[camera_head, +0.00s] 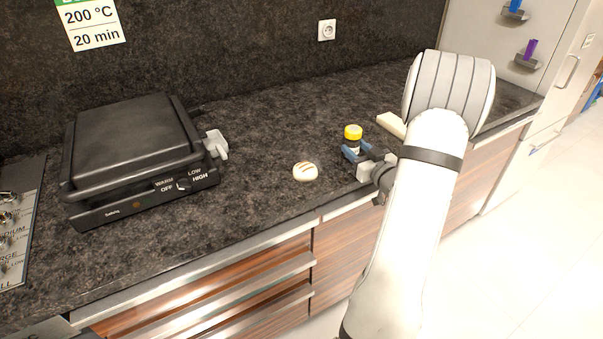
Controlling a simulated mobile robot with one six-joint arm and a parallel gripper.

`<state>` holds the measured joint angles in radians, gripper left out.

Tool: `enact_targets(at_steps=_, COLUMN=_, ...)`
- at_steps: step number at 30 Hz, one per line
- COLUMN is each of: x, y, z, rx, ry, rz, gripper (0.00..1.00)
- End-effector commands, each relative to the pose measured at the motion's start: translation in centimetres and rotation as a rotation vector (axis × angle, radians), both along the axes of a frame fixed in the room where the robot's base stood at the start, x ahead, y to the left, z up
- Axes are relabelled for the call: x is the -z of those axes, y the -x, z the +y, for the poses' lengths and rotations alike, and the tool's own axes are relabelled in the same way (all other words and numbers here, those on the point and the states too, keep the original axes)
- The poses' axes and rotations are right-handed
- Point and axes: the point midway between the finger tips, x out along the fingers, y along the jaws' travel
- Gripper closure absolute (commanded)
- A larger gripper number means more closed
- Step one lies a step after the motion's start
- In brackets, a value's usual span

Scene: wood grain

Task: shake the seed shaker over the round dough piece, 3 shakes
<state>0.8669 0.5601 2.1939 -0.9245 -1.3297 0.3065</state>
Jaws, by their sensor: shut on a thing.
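The seed shaker (353,133) has a yellow top and a dark body, and it looks upright. My gripper (352,152) is shut on the shaker's body, and its fingers hide the lower part. Whether the shaker touches the counter or is held above it I cannot tell. The round dough piece (305,171) is small and pale with darker stripes across its top. It lies on the counter to the left of my gripper and a little nearer the front edge, apart from the shaker.
A black contact grill (135,150), lid down, stands on the dark counter (265,130) at left. A pale block (391,124) lies behind my gripper, partly hidden by my arm. A labelled board (18,225) is at far left. The counter between grill and dough is clear.

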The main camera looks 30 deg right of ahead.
Motion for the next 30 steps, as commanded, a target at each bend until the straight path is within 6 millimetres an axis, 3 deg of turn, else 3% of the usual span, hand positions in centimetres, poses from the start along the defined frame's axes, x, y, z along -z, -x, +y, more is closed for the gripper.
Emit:
enact_targets(at_steps=3, x=0.0, y=0.0, z=0.0, rx=0.0, ry=0.0, rz=0.0, gripper=1.0)
enact_targets(at_steps=13, x=-0.1, y=0.0, z=0.0, rx=0.001, ry=0.0, rz=-0.001, gripper=1.0)
enact_targets(at_steps=30, x=-2.1, y=0.0, z=0.0, rx=0.0, ry=0.0, rz=0.0, gripper=1.0)
